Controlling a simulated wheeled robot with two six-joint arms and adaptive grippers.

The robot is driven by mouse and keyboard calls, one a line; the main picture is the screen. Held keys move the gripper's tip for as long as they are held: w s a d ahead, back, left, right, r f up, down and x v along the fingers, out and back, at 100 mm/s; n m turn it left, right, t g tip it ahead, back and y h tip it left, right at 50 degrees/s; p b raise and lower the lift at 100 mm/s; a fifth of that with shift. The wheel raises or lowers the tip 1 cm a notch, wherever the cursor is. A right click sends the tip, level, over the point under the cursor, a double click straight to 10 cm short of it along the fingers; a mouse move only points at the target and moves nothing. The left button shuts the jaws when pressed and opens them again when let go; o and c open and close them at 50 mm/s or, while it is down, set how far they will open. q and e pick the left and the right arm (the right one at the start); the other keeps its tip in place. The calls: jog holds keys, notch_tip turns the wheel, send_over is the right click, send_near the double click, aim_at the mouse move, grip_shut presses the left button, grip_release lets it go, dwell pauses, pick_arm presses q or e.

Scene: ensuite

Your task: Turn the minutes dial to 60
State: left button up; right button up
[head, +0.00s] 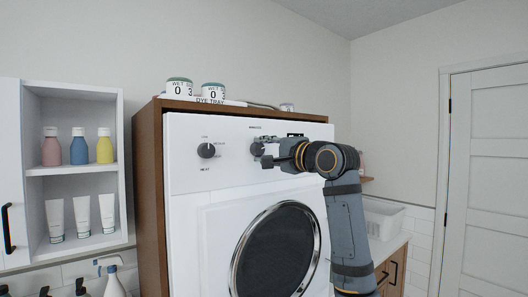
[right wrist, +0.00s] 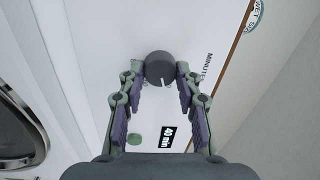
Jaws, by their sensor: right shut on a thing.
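The minutes dial (head: 257,148) is a dark grey round knob on the white front panel of the dryer (head: 185,180). In the right wrist view, the dial (right wrist: 160,65) sits between the fingertips of my right gripper (right wrist: 160,78), with a white mark on its rim and "MINUTES" printed beside it. My right gripper (head: 270,155) is shut on the dial and partly covers it in the head view. A small black display (right wrist: 168,138) reads "40 min". My left gripper is not in view.
A second dial (head: 206,150), marked HEAT, is left of the minutes dial. A green button (right wrist: 135,138) is near the display. The round dryer door (head: 275,250) lies below. White tins (head: 213,91) stand on top. Shelves with bottles (head: 79,147) are at the left.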

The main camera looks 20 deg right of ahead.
jog(key=m, duration=0.5)
jog(key=m+h, duration=0.1)
jog(key=m, duration=0.4)
jog(key=shift+a+f, duration=0.1)
jog(key=shift+f, duration=0.05)
dwell(0.3)
jog(key=o, duration=1.2)
jog(key=shift+c, duration=0.2)
jog(key=shift+s, duration=0.1)
